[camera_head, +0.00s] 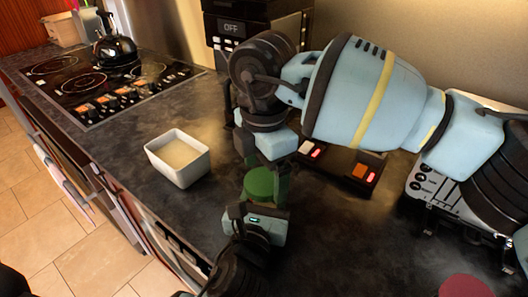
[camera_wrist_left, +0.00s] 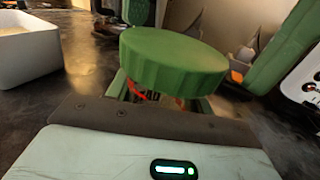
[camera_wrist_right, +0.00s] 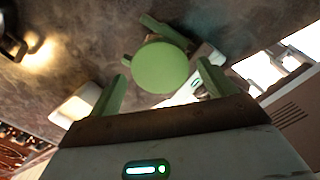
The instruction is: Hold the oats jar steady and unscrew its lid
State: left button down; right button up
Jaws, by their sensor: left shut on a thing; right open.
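The oats jar (camera_wrist_left: 136,92) stands upright on the dark counter, mostly hidden beneath its round green lid (camera_head: 262,183). The lid fills the middle of the left wrist view (camera_wrist_left: 172,62) and shows from above in the right wrist view (camera_wrist_right: 160,67). My left gripper (camera_head: 262,206) is shut on the jar below the lid, coming in from the near side. My right gripper (camera_head: 266,168) is above the lid, pointing down. Its open green fingers show either side of the lid in the right wrist view (camera_wrist_right: 162,80), with gaps between them and the lid.
A white square container (camera_head: 178,158) with pale contents stands left of the jar. A black cooktop (camera_head: 110,85) with a black kettle (camera_head: 115,48) is at the far left. A dark appliance with red lights (camera_head: 340,168) lies behind the jar. A dark red round thing (camera_head: 466,287) is at bottom right.

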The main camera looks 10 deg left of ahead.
jog(key=shift+f, duration=0.65)
